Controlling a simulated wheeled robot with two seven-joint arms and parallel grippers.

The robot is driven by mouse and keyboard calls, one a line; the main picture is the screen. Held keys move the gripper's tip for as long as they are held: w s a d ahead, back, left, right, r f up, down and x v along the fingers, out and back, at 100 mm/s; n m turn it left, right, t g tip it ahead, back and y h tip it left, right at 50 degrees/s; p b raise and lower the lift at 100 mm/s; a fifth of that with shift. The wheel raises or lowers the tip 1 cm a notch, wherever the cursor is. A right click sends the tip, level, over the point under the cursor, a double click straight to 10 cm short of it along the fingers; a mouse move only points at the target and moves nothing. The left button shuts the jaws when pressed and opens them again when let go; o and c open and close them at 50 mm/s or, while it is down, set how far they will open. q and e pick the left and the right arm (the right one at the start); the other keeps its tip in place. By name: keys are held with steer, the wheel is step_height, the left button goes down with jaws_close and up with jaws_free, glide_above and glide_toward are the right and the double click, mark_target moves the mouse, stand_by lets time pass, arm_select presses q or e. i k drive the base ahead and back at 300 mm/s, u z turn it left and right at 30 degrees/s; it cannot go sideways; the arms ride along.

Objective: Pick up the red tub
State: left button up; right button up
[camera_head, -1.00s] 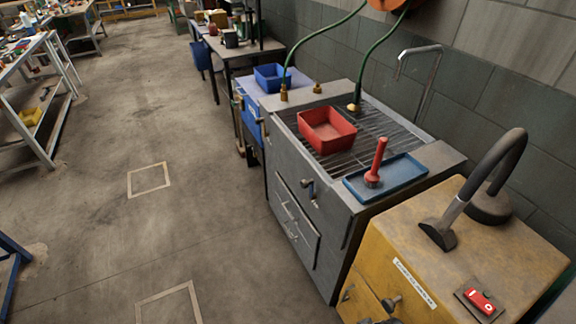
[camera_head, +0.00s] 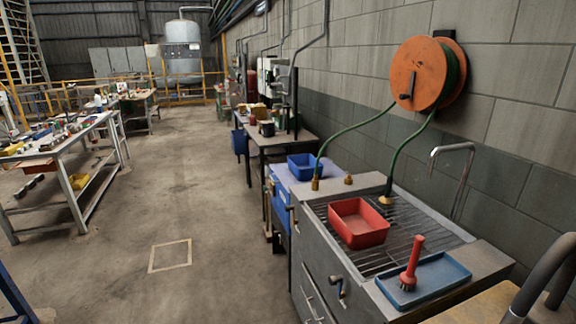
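The red tub (camera_head: 359,222) is an open rectangular bin. It sits upright on the slatted metal top of a grey wash station (camera_head: 392,238), near its left edge. It looks empty, with its inside floor partly visible. Neither of my grippers shows in the head view, so nothing of mine is near the tub here.
A blue tray (camera_head: 440,277) with a red-handled brush (camera_head: 412,262) lies in front of the tub. A blue tub (camera_head: 304,167) stands behind it. Green hoses drop from an orange reel (camera_head: 421,73). A metal faucet (camera_head: 455,150) stands right. The floor (camera_head: 205,215) at left is clear.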

mark_target(359, 225)
steer(key=u, duration=1.25)
steer(key=i, duration=3.1)
steer(key=z, duration=4.2)
